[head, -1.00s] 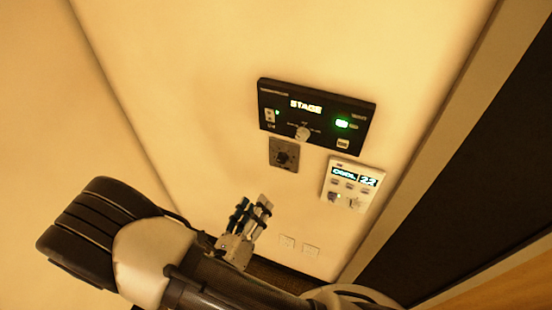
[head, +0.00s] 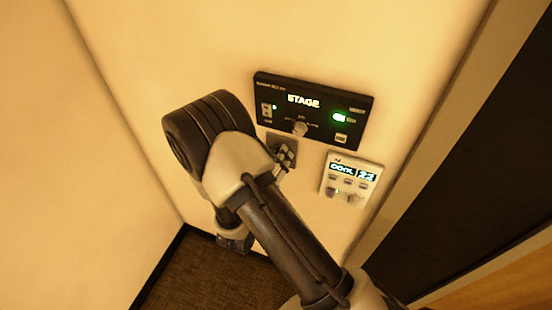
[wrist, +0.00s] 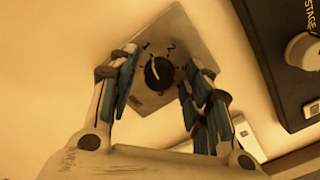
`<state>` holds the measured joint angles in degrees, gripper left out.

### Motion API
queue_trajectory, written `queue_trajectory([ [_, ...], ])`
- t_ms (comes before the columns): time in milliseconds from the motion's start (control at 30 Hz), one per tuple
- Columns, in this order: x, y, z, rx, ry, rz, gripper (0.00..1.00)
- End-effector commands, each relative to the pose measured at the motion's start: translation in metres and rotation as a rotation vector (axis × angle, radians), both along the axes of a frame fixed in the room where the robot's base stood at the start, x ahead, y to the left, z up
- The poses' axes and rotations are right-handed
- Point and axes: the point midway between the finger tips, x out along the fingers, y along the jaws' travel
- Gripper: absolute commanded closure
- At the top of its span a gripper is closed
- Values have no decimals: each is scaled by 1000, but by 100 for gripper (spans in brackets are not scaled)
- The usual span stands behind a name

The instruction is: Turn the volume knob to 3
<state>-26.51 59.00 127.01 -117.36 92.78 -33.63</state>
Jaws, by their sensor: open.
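A grey square plate (wrist: 198,50) with a round black knob (wrist: 158,73) is fixed to the wall. Printed figures ring the knob, and a 2 seems to be near its top; I cannot read every mark or the exact pointer setting. In the head view the plate (head: 275,139) sits just below the black panel, and its knob is hidden behind my gripper. My gripper (wrist: 162,68) is open, its two fingers on either side of the knob with gaps showing. It also shows in the head view (head: 284,154), in front of the plate.
A black STAGE panel (head: 335,105) with a pale knob (head: 299,128) and green lights is just above. A white COOL 22 controller (head: 345,183) is to the lower right. A dark framed surface (head: 480,170) fills the right side.

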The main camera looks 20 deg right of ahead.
Motion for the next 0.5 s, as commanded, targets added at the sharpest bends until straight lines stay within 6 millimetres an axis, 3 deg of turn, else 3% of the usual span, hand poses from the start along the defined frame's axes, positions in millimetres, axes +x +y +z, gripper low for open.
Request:
queue_trajectory([
  [233, 1, 0, 0, 0, 0, 0, 55],
  [500, 1, 0, 0, 0, 0, 0, 72],
])
